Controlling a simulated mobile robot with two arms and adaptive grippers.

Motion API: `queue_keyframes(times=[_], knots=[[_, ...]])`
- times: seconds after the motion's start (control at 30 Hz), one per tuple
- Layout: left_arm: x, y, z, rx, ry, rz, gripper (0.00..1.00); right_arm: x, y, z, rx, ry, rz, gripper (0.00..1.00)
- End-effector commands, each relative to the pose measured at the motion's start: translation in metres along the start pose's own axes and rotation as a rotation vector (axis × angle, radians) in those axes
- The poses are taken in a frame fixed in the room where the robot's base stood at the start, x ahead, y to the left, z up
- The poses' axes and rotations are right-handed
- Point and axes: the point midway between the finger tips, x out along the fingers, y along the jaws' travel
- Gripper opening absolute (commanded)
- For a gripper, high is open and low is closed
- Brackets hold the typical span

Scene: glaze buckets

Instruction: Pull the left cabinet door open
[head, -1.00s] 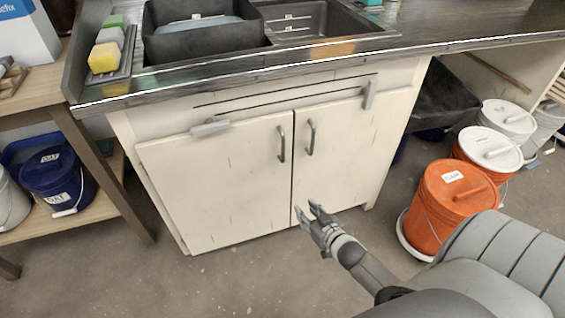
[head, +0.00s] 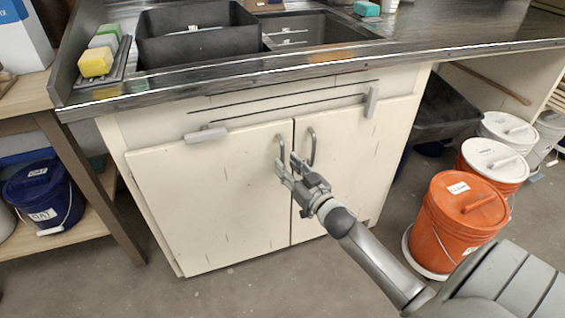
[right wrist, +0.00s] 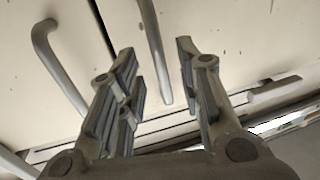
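The left cabinet door (head: 205,205) is cream and shut flush beside the right door (head: 345,165). Its grey bar handle (head: 280,147) is upright near the door's inner edge. My right gripper (head: 288,166) is open just in front of the lower part of that handle. In the right wrist view, the left door's handle (right wrist: 153,55) lies in line with the gap between the open fingers (right wrist: 155,55). I cannot tell whether they touch it. The right door's handle (right wrist: 57,62) is outside the fingers, to the left. My left gripper is not in view.
The dark countertop (head: 330,58) overhangs the cabinet. Grey latches (head: 207,134) sit at the door tops. Orange buckets (head: 455,215) stand on the right. A wooden shelf (head: 100,205) with blue buckets stands on the left. The floor in front of the left door is clear.

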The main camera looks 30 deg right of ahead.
Motion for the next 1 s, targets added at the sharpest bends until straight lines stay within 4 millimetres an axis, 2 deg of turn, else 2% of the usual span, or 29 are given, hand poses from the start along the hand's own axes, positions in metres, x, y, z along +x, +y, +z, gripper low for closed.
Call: queue_keyframes(times=[0.1,0.23,0.63,0.9,1.0], knots=[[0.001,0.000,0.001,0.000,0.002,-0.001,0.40,0.018,0.000,0.001,0.001,0.002,0.000,0.33],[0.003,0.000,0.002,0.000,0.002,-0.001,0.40,0.029,0.000,0.001,-0.001,0.001,0.000,0.33],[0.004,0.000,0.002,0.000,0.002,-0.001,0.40,0.035,0.000,0.000,0.000,-0.001,0.000,0.33],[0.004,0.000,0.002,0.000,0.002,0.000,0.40,0.035,0.000,0.000,0.000,-0.001,0.000,0.00],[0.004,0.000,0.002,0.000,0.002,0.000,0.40,0.035,0.000,0.000,0.000,-0.001,0.000,0.00]])
